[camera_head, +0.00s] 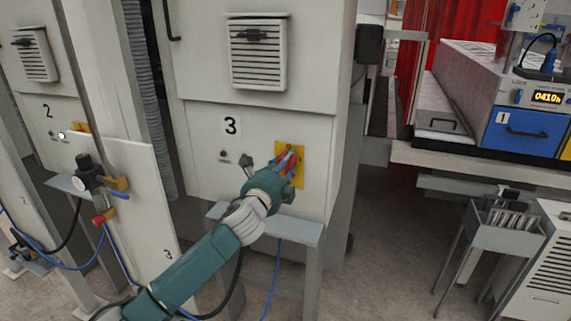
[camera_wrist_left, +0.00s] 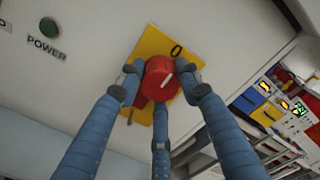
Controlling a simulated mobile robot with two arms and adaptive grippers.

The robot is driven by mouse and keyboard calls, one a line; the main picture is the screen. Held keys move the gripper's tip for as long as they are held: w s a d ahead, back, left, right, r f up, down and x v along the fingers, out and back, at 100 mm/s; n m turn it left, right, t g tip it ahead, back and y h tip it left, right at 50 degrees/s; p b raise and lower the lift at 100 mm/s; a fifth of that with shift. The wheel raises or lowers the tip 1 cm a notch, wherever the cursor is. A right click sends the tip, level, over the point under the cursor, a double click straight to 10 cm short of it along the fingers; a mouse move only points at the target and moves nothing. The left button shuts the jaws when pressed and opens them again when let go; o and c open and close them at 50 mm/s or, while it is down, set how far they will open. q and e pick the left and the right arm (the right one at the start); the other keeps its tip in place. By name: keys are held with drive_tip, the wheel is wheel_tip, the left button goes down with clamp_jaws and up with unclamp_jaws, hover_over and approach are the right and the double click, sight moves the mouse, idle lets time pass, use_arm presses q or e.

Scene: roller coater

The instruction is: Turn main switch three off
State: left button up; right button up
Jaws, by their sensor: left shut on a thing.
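Cabinet three (camera_head: 231,125), marked with a black 3, has a yellow plate (camera_head: 299,178) carrying a red rotary switch (camera_head: 285,158). In the left wrist view the red knob (camera_wrist_left: 159,78) sits on the yellow plate (camera_wrist_left: 158,42), below a black 0 mark (camera_wrist_left: 176,50). A short white line on the knob slants up and right, roughly toward the 0. My left gripper (camera_wrist_left: 160,85) has its fingers around the knob, on its left, right and lower sides. In the head view my left gripper (camera_head: 283,170) partly hides the switch. My right gripper is not in view.
A green POWER button (camera_wrist_left: 48,27) is left of the plate. A grey ledge (camera_head: 290,228) juts out below the switch. Cabinet two (camera_head: 47,110) stands to the left. A metal cart (camera_head: 505,235) stands at right, with open floor between it and cabinet three.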

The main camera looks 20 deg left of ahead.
use_arm(q)
drive_tip(key=shift+a+r, duration=0.2)
drive_tip(key=shift+r, duration=0.15)
drive_tip(key=o, duration=1.1)
drive_tip(key=shift+o, duration=0.2)
drive_tip(key=shift+a+f, duration=0.1)
drive_tip(key=shift+f, duration=0.05)
drive_tip(key=s, duration=1.2)
drive_tip(key=shift+a, duration=0.2)
drive_tip(key=shift+f, duration=0.1)
